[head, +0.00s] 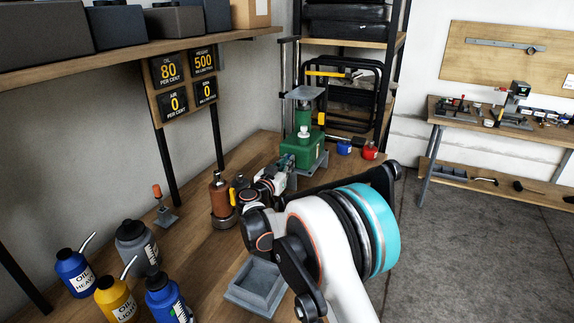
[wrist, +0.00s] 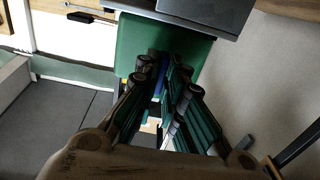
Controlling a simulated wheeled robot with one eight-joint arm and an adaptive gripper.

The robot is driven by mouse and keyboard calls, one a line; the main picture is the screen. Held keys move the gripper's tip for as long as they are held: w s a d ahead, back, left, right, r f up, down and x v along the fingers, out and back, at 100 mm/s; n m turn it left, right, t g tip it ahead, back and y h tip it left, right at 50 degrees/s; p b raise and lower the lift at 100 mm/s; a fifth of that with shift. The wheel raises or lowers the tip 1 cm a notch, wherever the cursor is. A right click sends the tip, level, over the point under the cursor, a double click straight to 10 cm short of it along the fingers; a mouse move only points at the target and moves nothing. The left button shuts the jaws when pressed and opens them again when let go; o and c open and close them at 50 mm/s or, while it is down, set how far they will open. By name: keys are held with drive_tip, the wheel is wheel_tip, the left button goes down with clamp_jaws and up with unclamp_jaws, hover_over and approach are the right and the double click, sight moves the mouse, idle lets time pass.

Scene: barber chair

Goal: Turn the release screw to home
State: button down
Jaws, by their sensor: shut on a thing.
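The green pump unit (head: 304,155), with a green column and a grey top plate, stands on a grey stand at the back of the bench. My gripper (head: 287,164) is at its near left side, and my arm hides much of that area. In the wrist view, my gripper's fingertips (wrist: 161,70) are close together against the green face (wrist: 135,50). A small dark blue piece (wrist: 160,85), seemingly the release screw, shows between the fingers. My gripper is shut on it. The screw's turn position cannot be told.
A panel (head: 185,85) reads oil 80, 500, air 0 and 0. An orange-brown cylinder (head: 221,200) stands left of my wrist. Several oil bottles (head: 117,298) stand front left. A grey tray (head: 258,283) lies below my arm. Blue and red cans (head: 369,150) stand right of the pump.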

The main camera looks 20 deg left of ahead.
drive_tip(key=shift+f, duration=0.1)
idle(0.4)
drive_tip(key=c, duration=1.7)
unclamp_jaws()
drive_tip(key=s, duration=1.2)
drive_tip(key=shift+a, duration=0.45)
